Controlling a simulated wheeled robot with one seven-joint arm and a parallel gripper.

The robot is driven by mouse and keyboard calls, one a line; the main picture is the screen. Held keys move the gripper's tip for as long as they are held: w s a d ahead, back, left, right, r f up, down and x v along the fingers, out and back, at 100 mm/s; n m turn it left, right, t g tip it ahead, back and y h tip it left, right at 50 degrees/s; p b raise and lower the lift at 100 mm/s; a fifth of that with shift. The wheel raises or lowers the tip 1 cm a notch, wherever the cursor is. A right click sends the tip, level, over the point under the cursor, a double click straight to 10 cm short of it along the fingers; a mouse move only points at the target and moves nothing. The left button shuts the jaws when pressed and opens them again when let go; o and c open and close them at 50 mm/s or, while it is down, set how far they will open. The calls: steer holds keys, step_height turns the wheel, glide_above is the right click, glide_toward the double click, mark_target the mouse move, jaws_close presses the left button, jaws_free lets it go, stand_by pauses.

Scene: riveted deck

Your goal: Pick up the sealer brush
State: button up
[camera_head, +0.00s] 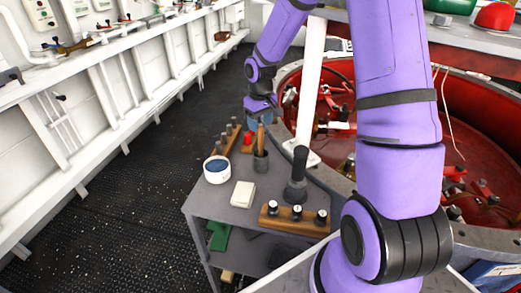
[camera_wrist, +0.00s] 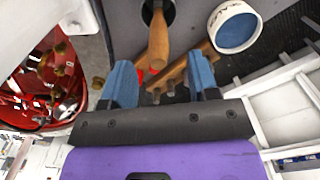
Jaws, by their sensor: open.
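What I take to be the sealer brush is a wooden handle (camera_head: 261,137) standing up out of a dark cup (camera_head: 261,162) on the grey cart top. Its lower end is hidden in the cup. In the wrist view the brush handle (camera_wrist: 158,42) leans out of the cup (camera_wrist: 150,12) with its rounded end towards my gripper. My gripper (camera_wrist: 163,84) is open, with one blue finger on each side of the handle's line. The handle end shows just beyond the fingertips, and I see no contact. In the head view my gripper (camera_head: 262,116) is above the handle.
A white tub with blue contents (camera_head: 217,169) stands left of the cup. A pale block (camera_head: 243,194), a wooden base with several black knobs (camera_head: 295,217) and a wooden rack (camera_head: 231,139) share the cart top (camera_head: 205,205). A red round basin (camera_head: 400,170) lies to the right.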

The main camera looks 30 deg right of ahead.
glide_above(261, 148)
steer(key=w, duration=0.1)
step_height(261, 148, down, 5)
steer(key=shift+d+r, duration=0.25)
steer(key=shift+c, duration=0.5)
steer(key=c, duration=0.9)
